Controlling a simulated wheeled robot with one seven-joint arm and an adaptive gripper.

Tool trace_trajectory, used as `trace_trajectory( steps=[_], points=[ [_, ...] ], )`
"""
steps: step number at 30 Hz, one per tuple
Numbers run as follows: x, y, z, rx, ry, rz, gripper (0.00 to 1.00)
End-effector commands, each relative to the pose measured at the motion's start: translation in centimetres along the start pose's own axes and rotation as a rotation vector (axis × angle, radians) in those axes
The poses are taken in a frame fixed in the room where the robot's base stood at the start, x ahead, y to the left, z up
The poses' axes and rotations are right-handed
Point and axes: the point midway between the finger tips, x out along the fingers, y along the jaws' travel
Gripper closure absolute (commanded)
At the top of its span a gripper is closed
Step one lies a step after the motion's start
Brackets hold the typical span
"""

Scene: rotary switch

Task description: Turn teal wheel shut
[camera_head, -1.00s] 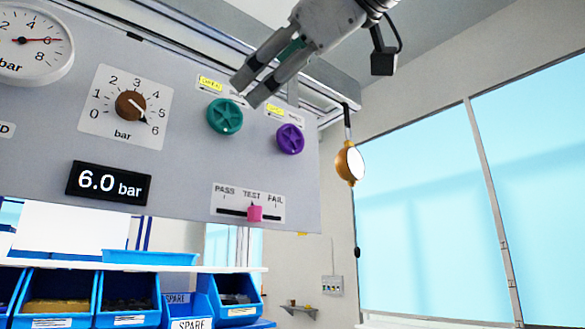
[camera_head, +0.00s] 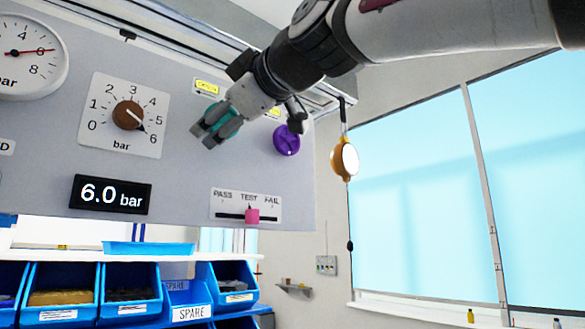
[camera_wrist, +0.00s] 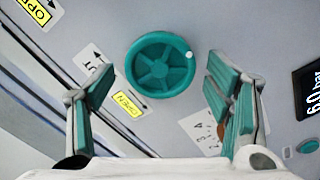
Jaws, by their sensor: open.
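The teal wheel (camera_wrist: 160,64) sits on the grey panel, round with spokes and a small white dot near its rim. In the wrist view it lies ahead of my gripper (camera_wrist: 165,100), between the lines of its two fingers. The fingers are apart with teal pads, and nothing is held. In the head view my gripper (camera_head: 214,128) is in front of the panel and covers the wheel. I cannot tell whether the fingers touch the wheel. A yellow OPEN label (camera_wrist: 125,103) with an arrow is beside the wheel.
A purple wheel (camera_head: 286,140) is right of my gripper. A brown knob (camera_head: 128,115) on a bar dial points near 6. A display (camera_head: 110,194) reads 6.0 bar. A pink slider (camera_head: 252,216) is below. A gold-rimmed round thing (camera_head: 345,160) hangs at the panel's right.

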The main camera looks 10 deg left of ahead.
Motion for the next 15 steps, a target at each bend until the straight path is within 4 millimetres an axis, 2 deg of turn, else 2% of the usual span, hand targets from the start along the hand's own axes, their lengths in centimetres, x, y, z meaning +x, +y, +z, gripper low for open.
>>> trace_trajectory(
  steps=[10, 11, 15],
  points=[
    [0.51, -0.04, 0.05, 0.000, 0.000, 0.000, 0.28],
    [0.51, -0.05, 0.05, 0.000, 0.000, 0.000, 0.30],
    [0.50, -0.04, 0.05, 0.000, 0.000, 0.000, 0.62]
  ],
)
